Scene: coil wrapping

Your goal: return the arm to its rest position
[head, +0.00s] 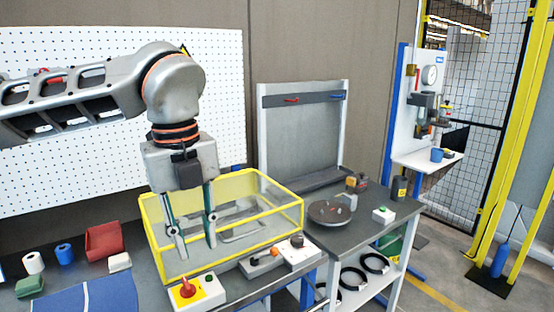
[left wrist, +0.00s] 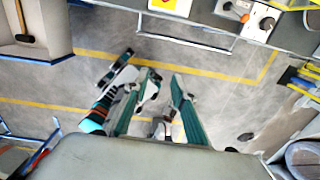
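My left arm comes in from the left in the head view, with its elbow bent and the hand pointing down. My left gripper (head: 195,238) has its two fingers apart with nothing between them. It hangs in front of or above the yellow-edged clear box (head: 272,240) on the workbench; I cannot tell the exact gap. In the left wrist view the same gripper (left wrist: 164,92) shows parted fingertips, with grey floor behind them. My right gripper does not show clearly in either view.
A box with a red knob (head: 198,292) and a grey control unit (head: 282,258) sit at the bench front. A side table holds a dark round plate (head: 330,212). A red bin (head: 103,241) and blue mat (head: 85,300) lie left. A pegboard (head: 60,185) stands behind.

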